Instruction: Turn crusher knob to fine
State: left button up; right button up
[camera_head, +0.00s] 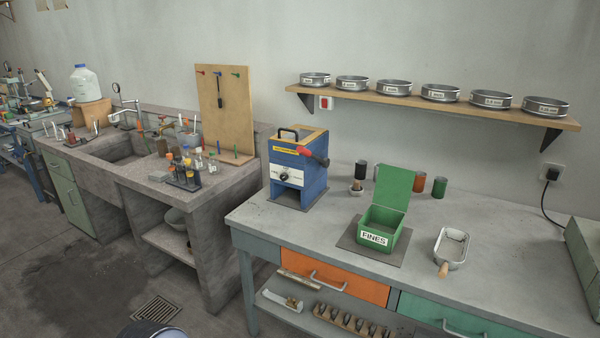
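The crusher (313,178) is a blue box with a wooden-coloured top edge, a black carry handle and a red-tipped lever on its right side. It stands upright at the left end of the grey bench. Its knob (283,177) is a small black dial on a white plate on the front face. The plate's markings and the knob's setting are too small to read. Neither of my grippers shows in this view.
A green open box labelled FINES (374,239) sits on a dark mat right of the crusher. A metal scoop (453,248) lies further right. Several small jars stand behind. A shelf (420,104) of sieves hangs above. The bench front before the scoop is clear.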

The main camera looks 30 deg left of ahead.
aim_at(284, 176)
jog(key=i+j, duration=0.2)
jog(key=j, duration=0.2)
jog(key=i+j+z, duration=0.15)
jog(key=j, duration=0.2)
jog(key=i+j, duration=0.2)
jog(key=j, duration=0.2)
jog(key=i+j+z, duration=0.15)
jog(key=j, duration=0.25)
jog(key=i+j, duration=0.15)
jog(key=j, duration=0.3)
jog(key=i+j+z, duration=0.15)
jog(key=j, duration=0.25)
jog(key=i+j, duration=0.15)
jog(key=j, duration=0.3)
jog(key=i+j+z, duration=0.15)
jog(key=j, duration=0.3)
